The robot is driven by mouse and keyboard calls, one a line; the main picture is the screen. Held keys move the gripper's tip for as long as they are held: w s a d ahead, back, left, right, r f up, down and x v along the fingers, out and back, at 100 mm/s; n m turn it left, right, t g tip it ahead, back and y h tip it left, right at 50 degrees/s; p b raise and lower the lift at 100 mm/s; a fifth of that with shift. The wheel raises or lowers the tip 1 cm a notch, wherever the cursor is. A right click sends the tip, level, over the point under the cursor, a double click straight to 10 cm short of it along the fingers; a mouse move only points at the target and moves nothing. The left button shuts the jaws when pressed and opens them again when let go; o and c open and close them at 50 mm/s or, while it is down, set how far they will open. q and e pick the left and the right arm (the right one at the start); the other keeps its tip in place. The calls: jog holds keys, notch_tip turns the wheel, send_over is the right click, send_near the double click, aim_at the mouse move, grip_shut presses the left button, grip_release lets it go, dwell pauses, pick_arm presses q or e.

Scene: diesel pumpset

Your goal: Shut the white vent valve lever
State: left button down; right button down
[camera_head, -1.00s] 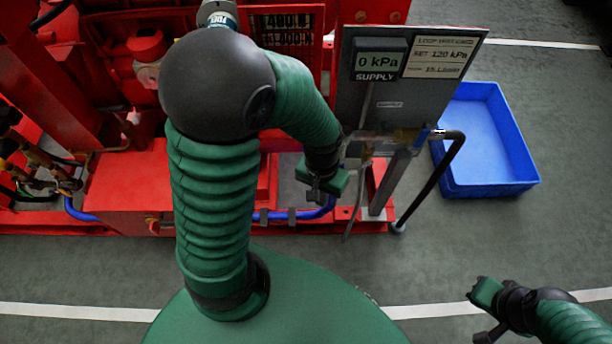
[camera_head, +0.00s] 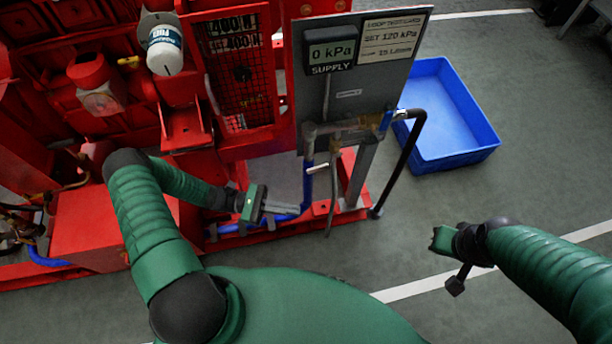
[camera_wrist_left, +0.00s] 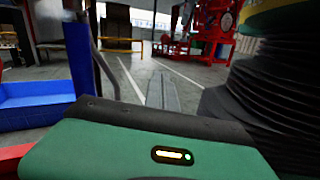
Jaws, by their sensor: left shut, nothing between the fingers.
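The white vent valve lever (camera_head: 318,168) shows in the head view as a small pale bar on the pipework below the grey supply panel (camera_head: 345,95). It slants slightly from level, beside a blue upright pipe (camera_head: 308,185). My left gripper (camera_head: 297,209) is shut and empty, below and left of the lever and apart from it, its fingers pointing right. In the left wrist view its grey fingers (camera_wrist_left: 162,92) lie together over the floor; the lever is not visible there. My right gripper (camera_head: 436,238) is at the right, far from the lever; its jaws are unclear.
The panel's gauge (camera_head: 331,50) reads 0 kPa. A black hose (camera_head: 407,165) bends down right of the panel. A blue tray (camera_head: 455,120) stands on the floor behind it. The red pumpset frame (camera_head: 90,225) fills the left. Floor at the right is open.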

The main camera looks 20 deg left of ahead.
pick_arm(q)
jog(key=w+a+n+t, duration=0.35)
jog(key=n+t, duration=0.25)
jog(key=t, duration=0.4)
jog(key=w+d+r, duration=0.3)
jog(key=d+r, duration=0.3)
jog(key=r, duration=0.2)
jog(key=shift+w+b, duration=0.3)
jog(key=shift+w, duration=0.1)
jog(key=r+p, duration=0.1)
jog(key=p, duration=0.2)
jog(key=r+g+y+p, duration=0.1)
jog(key=p, duration=0.2)
jog(key=shift+s+a+r, duration=0.15)
jog(key=shift+a, duration=0.1)
